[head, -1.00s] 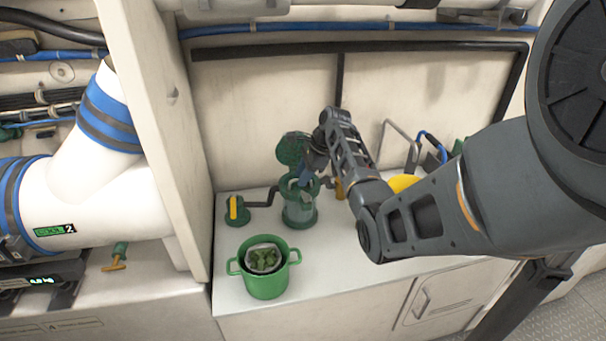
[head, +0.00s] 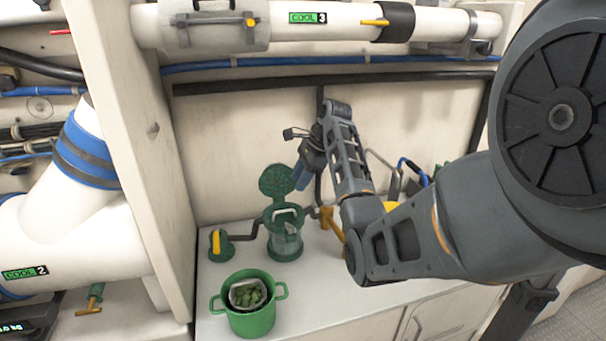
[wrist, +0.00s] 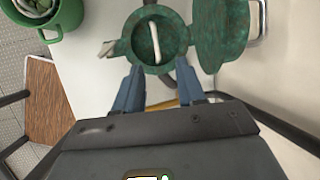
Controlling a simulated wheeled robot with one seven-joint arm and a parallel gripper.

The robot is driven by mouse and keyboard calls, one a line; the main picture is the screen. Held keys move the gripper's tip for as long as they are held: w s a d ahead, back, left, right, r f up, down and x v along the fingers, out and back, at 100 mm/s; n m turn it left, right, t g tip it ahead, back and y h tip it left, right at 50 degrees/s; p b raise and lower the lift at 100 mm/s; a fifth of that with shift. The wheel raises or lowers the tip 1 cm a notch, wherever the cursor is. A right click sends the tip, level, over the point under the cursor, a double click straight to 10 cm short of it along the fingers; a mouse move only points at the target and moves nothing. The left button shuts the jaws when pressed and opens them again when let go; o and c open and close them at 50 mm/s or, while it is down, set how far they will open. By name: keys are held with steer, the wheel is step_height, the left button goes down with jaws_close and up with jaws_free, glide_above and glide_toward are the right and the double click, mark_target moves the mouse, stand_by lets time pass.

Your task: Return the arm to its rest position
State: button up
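My gripper (head: 300,178) is raised above and beside the green canister, just right of its open lid in the head view. In the wrist view its two blue fingers (wrist: 158,88) stand apart with nothing between them. The green canister (head: 286,245) stands upright on the white counter, with a clear-looking body and its round lid (head: 277,181) swung up. A pale bar (wrist: 155,43) lies across its mouth in the wrist view. My arm reaches in from the right.
A green two-handled pot (head: 250,318) with a container of green leaves stands at the counter's front. A green crank piece with a yellow grip (head: 217,242) is left of the canister. White pipes (head: 340,22) run above, and a partition (head: 130,140) stands left.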

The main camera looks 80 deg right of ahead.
steer(key=shift+v, duration=1)
